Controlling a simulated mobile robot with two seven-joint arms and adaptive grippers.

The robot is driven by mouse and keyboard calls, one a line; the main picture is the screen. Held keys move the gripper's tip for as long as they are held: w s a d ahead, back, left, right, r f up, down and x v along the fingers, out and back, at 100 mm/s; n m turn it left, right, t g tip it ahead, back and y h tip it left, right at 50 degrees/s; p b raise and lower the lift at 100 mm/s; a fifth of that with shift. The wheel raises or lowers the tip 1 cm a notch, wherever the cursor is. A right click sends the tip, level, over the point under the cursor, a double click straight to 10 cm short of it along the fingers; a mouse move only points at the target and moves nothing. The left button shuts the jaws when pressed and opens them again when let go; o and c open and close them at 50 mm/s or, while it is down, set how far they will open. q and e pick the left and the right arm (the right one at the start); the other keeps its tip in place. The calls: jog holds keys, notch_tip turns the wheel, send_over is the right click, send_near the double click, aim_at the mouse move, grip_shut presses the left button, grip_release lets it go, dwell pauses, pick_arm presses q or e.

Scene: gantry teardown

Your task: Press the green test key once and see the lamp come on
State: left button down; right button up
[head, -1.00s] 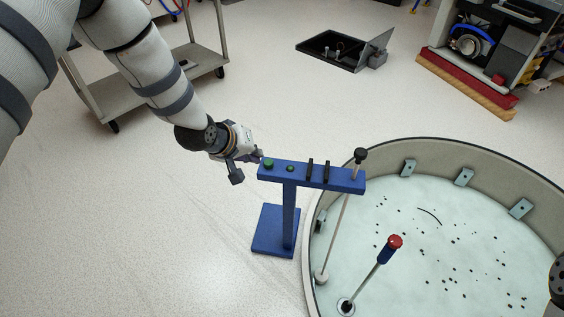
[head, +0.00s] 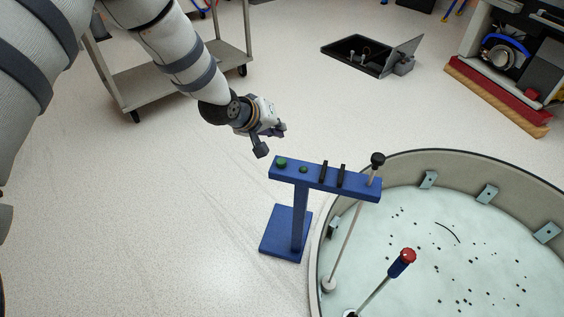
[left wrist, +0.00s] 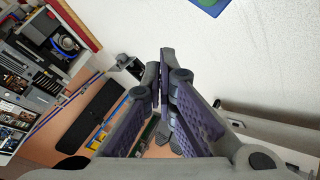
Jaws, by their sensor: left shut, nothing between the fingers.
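The blue stand (head: 337,182) stands beside the round basin, upright on a square foot. On the left end of its top bar sits a larger green round key (head: 281,163). A smaller dark green round piece (head: 304,170) sits next to it; it shows no clear glow, and I cannot tell if it is the lamp. My left gripper (head: 270,140) is above and left of the green key, apart from it. In the left wrist view its fingers (left wrist: 160,72) meet, shut and empty. My right gripper is not in view.
The round basin (head: 395,165) holds a red-topped blue-handled tool (head: 401,262) and scattered dark bits. A thin rod with a black knob (head: 377,160) rises at the bar's right end. A grey cart (head: 165,82) and an open black case (head: 357,52) stand behind. The floor left of the stand is clear.

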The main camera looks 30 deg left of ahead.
pick_arm(q)
jog(key=b, duration=0.4)
send_over(278, 160)
notch_tip(278, 160, down, 6)
jog(key=shift+r, duration=0.15)
jog(key=shift+w+f, duration=0.1)
jog(key=shift+f, duration=0.5)
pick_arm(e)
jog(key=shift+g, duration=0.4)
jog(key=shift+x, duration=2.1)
pick_arm(q)
jog(key=shift+f, duration=0.1)
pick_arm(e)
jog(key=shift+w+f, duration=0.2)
pick_arm(q)
jog(key=shift+f, duration=0.3)
